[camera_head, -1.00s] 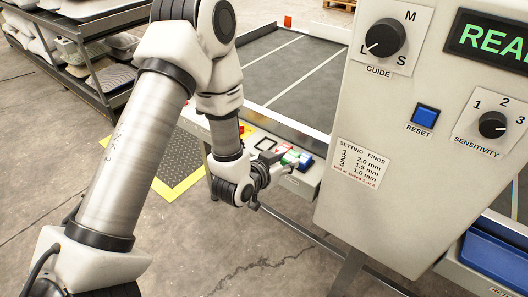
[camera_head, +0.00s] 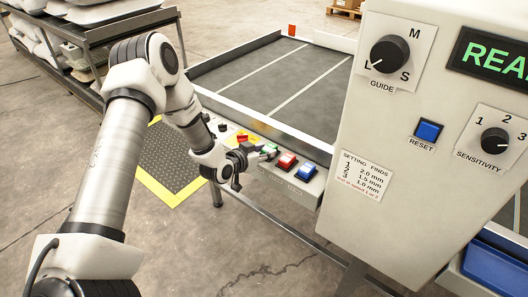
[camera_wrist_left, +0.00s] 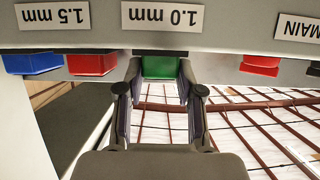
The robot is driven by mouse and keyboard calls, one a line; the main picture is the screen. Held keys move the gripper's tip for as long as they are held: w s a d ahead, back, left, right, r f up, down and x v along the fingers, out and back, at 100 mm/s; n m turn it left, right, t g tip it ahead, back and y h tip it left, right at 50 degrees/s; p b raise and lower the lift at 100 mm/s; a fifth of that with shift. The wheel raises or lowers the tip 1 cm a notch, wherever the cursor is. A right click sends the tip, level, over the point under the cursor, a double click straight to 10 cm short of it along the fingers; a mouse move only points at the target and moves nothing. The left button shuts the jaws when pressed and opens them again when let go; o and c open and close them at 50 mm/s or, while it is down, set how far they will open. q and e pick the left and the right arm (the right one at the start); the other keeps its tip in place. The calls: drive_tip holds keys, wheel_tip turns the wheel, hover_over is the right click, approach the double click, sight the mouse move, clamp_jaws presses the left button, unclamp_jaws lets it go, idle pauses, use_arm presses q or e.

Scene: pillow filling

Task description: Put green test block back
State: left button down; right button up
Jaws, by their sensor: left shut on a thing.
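The green test block (camera_head: 268,150) is at the left end of a row on the grey ledge, beside a red block (camera_head: 287,160) and a blue block (camera_head: 306,171). My left gripper (camera_head: 254,154) reaches it from the left. In the left wrist view its fingers are shut on the green block (camera_wrist_left: 160,67), just under the edge of a white panel with a "1.0 mm" label (camera_wrist_left: 162,17). The red block (camera_wrist_left: 92,64) and blue block (camera_wrist_left: 32,63) are level with it to the left. Whether the green block is fully seated cannot be told. My right gripper is not in view.
The control panel (camera_head: 400,165) with knobs and a blue reset button stands close on the right. A grey conveyor bed (camera_head: 275,75) lies behind the ledge. A red switch (camera_wrist_left: 260,65) is right of my fingers in the wrist view. A black and yellow mat (camera_head: 178,165) is on the floor.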

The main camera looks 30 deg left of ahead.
use_arm(q)
drive_tip(key=shift+f, duration=0.1)
drive_tip(key=c, duration=0.7)
unclamp_jaws()
